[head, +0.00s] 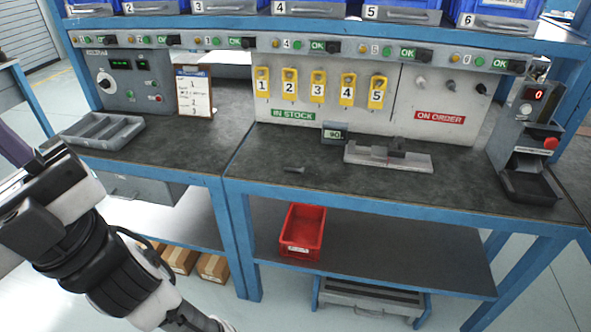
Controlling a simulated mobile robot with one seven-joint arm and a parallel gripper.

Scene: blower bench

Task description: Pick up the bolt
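A small dark grey bolt (294,169) lies on its side on the dark bench top, near the front edge and left of the grey fixture. It is small in the picture, so its head and thread are hard to make out. My gripper (38,190) is at the lower left, in front of the left bench and well apart from the bolt. Its fingertips do not show clearly, so I cannot tell whether it is open or shut.
A grey fixture (388,158) and a small display marked 90 (335,133) stand right of the bolt. A grey divided tray (102,131) and a clipboard (194,92) are left. A red bin (302,231) sits on the lower shelf. The bench around the bolt is clear.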

